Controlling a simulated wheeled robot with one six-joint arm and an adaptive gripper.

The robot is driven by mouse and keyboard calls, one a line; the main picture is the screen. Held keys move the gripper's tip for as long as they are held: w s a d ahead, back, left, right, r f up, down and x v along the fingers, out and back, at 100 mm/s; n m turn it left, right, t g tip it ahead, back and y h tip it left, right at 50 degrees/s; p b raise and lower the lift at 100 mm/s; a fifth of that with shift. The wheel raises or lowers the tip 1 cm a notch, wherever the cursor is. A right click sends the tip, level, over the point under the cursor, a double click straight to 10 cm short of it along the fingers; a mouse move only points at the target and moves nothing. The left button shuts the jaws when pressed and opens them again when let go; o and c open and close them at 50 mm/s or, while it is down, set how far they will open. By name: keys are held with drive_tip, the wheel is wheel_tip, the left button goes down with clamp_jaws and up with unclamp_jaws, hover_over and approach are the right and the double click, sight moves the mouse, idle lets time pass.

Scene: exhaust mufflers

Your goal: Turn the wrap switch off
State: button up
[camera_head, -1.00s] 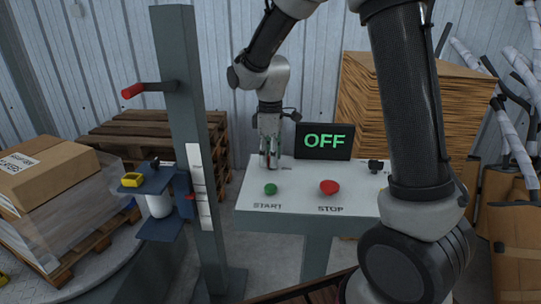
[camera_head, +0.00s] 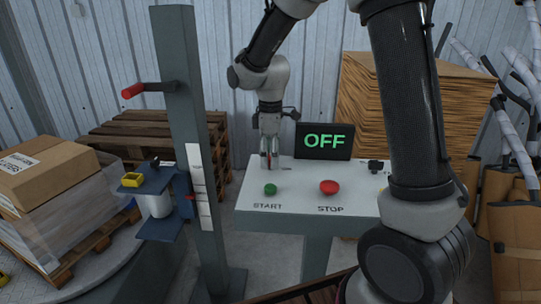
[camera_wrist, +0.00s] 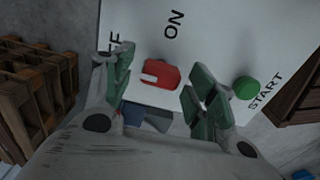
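The red wrap switch knob (camera_wrist: 160,74) sits on the white panel in the wrist view. Its white mark is on the left side, toward the partly hidden OFF label (camera_wrist: 115,42); the ON label (camera_wrist: 173,25) is above it. My gripper (camera_wrist: 158,82) is open, with green-padded fingers on either side of the knob and gaps showing. In the head view my gripper (camera_head: 269,161) points down at the console's back left, largely hiding the switch. The display (camera_head: 323,141) reads OFF in green.
The console (camera_head: 296,177) has a green START button (camera_head: 270,189) and a red STOP button (camera_head: 329,187) in front of my gripper. A grey post (camera_head: 185,120) with a red-handled lever (camera_head: 133,91) stands at left. Pallets (camera_head: 150,135) and a wall lie behind.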

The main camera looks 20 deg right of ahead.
sight(270, 156)
wheel_tip(270, 156, up, 12)
idle(0.6)
idle(0.4)
drive_tip(key=s+d+m+t, duration=0.1)
drive_tip(key=s+d+m, duration=0.3)
drive_tip(key=s, duration=0.4)
drive_tip(key=s+d+r+m+t, duration=0.1)
drive_tip(key=s+d+m+t, duration=0.1)
drive_tip(key=s+d+m, duration=0.3)
drive_tip(key=s+d+r+m+t, duration=0.1)
drive_tip(key=s+d+m, duration=0.3)
drive_tip(key=s, duration=0.8)
drive_tip(key=shift+d+m, duration=0.3)
drive_tip(key=shift+d, duration=0.4)
drive_tip(key=shift+r, duration=0.1)
